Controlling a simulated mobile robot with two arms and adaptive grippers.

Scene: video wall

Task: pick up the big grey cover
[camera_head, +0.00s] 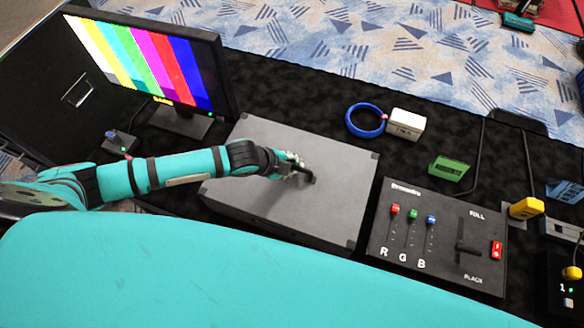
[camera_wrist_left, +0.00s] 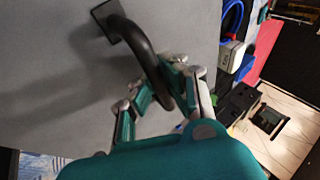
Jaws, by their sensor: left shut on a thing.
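The big grey cover (camera_head: 270,207) is a flat grey box-shaped lid with dark corners, in the middle of the black table in the head view. A black handle (camera_head: 311,178) stands on its top. My left gripper (camera_head: 298,168) comes in from the left over the cover and is shut on this handle. In the left wrist view the fingers (camera_wrist_left: 160,90) close around the curved black handle (camera_wrist_left: 135,40), with the grey cover top (camera_wrist_left: 60,70) behind it. Whether the cover touches the table is hard to tell. My right gripper is not in view.
A monitor with colour bars (camera_head: 150,62) stands behind left of the cover. A control panel with sliders (camera_head: 437,235) is close to its right. A blue cable coil (camera_head: 365,121), a white box (camera_head: 405,124) and a green block (camera_head: 447,169) lie behind right.

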